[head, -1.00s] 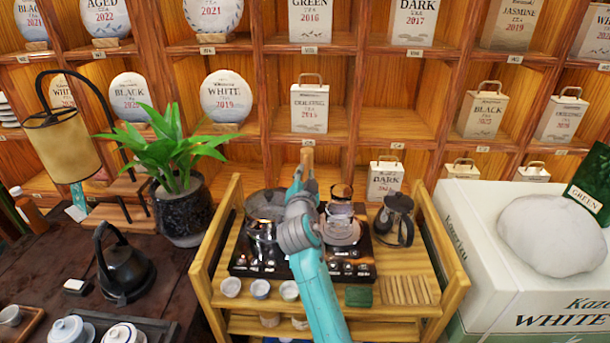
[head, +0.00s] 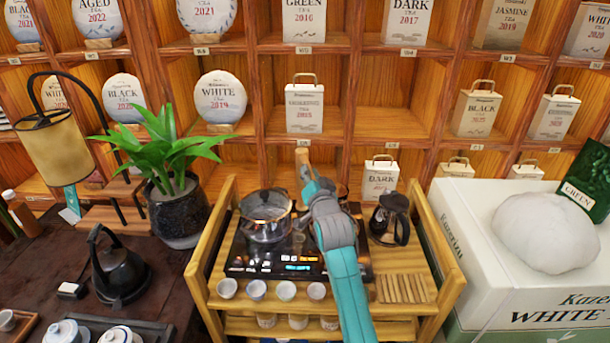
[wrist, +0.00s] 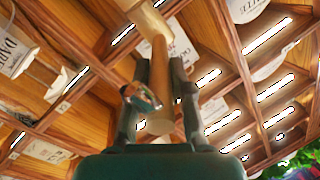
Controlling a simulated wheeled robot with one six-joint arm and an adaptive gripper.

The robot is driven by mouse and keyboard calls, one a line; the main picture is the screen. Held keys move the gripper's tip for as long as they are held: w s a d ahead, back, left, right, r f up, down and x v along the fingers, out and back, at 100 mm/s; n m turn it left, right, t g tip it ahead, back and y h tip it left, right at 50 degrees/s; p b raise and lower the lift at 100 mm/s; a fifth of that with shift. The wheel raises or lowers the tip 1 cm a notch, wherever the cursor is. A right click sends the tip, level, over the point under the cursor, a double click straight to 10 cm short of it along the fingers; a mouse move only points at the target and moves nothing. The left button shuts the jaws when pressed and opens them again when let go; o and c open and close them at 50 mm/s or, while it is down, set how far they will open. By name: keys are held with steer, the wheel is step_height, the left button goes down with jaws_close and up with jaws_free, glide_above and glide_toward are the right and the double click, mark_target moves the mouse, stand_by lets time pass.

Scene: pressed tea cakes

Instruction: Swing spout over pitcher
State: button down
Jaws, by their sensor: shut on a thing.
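My gripper (head: 318,190) is over the back of the wooden cart. In the wrist view my gripper (wrist: 163,100) has its two dark fingers on either side of a pale wooden handle (wrist: 160,75), shut on it. The same handle (head: 304,163) sticks up beyond my gripper in the head view. A small shiny piece (wrist: 141,97) shows beside the handle; I cannot tell what it belongs to. My arm hides most of what is below, so I cannot make out a spout. A dark glass pitcher (head: 389,220) stands upright at the cart's right, apart from my gripper.
A lidded steel pot (head: 266,217) stands on the left of the black hob (head: 270,268). Several small cups (head: 256,290) line the cart's front. Wooden shelves (head: 240,155) rise behind. A potted plant (head: 172,190) stands left, a white box (head: 500,250) right.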

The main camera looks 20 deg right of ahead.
steer(key=shift+w+d+n+g+y, duration=0.25)
steer(key=shift+d+n+y, duration=0.7)
steer(key=shift+y, duration=0.55)
steer(key=shift+w+d+n+g+y, duration=0.15)
steer(key=shift+d+n+g+y, duration=0.2)
steer(key=shift+d+n+y, duration=0.9)
steer(key=shift+w+d+n+g+y, duration=0.25)
steer(key=shift+d+n+y, duration=0.45)
steer(key=shift+y, duration=1.05)
steer(key=c, duration=1)
jaws_free()
steer(key=shift+c, duration=0.2)
steer(key=v, duration=1.2)
steer(key=shift+d, duration=0.15)
